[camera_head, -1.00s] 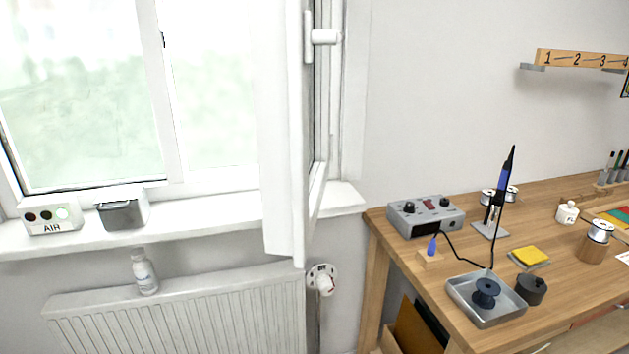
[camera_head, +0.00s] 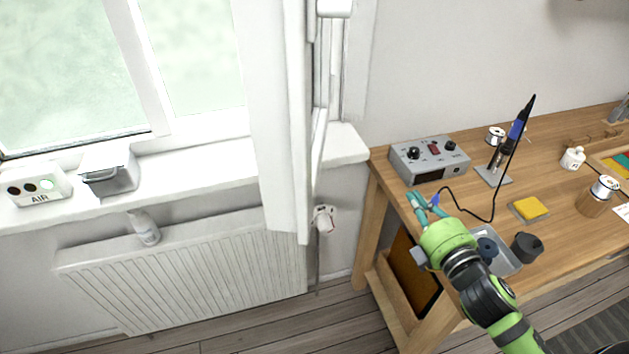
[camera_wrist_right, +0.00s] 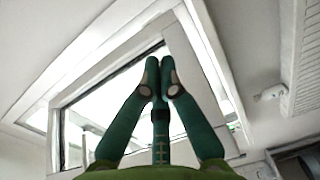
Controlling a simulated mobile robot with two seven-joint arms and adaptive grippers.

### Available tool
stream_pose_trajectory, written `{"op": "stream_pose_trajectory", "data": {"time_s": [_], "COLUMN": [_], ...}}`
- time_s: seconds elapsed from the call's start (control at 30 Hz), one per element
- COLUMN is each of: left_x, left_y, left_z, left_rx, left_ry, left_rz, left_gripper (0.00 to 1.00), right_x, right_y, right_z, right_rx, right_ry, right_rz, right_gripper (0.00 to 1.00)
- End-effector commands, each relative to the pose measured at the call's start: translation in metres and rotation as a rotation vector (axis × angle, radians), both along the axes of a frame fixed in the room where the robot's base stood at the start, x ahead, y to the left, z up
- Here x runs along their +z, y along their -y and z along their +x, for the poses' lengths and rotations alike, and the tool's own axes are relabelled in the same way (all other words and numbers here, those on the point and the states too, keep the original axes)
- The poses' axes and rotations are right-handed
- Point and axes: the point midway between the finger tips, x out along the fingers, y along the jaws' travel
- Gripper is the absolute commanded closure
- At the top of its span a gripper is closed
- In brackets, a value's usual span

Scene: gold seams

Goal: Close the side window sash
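The side window sash (camera_head: 277,120) is white and stands swung into the room, seen nearly edge-on in the head view. Its white handle (camera_head: 334,8) shows at the top edge. My right gripper (camera_head: 424,200) is low on the right, over the workbench's left end and apart from the sash. In the right wrist view, the teal fingertips (camera_wrist_right: 160,72) meet with nothing seen between them. White window framing (camera_wrist_right: 75,85) with glass fills the background there, beyond the fingers. My left gripper is not in view.
The sill (camera_head: 215,178) holds an AIR box (camera_head: 40,189) and a grey-white container (camera_head: 108,171). A radiator (camera_head: 190,265) is below. The workbench (camera_head: 570,120) carries a soldering station (camera_head: 430,157), an iron in its stand (camera_head: 508,150), a tray (camera_head: 507,262) and a yellow sponge (camera_head: 531,208).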

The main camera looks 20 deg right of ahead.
Motion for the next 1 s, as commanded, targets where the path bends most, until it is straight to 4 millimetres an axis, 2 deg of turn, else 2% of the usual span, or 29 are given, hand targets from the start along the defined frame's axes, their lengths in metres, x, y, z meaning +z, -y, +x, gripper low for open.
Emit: {"op": "stream_pose_trajectory", "data": {"time_s": [0.13, 0.27, 0.4, 0.53, 0.73, 0.87, 1.0], "left_x": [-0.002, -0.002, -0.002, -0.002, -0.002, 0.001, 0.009], "left_y": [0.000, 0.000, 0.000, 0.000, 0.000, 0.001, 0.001], "left_z": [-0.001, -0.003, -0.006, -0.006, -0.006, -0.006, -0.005], "left_rx": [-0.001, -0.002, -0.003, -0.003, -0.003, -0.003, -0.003], "left_ry": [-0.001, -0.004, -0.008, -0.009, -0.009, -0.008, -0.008], "left_rz": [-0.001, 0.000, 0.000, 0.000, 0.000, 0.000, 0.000], "left_gripper": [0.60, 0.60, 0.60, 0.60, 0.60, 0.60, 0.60], "right_x": [0.035, 0.067, 0.088, 0.091, 0.088, 0.088, 0.090], "right_y": [-0.008, -0.026, -0.049, -0.061, -0.064, -0.069, -0.083], "right_z": [0.007, 0.001, -0.022, -0.048, -0.072, -0.074, -0.068], "right_rx": [0.166, 0.345, 0.574, 0.761, 0.915, 0.935, 0.935], "right_ry": [0.179, 0.374, 0.614, 0.807, 0.965, 0.985, 0.987], "right_rz": [-0.293, -0.593, -0.942, -1.185, -1.349, -1.364, -1.362], "right_gripper": [1.00, 1.00, 1.00, 1.00, 1.00, 1.00, 1.00]}}
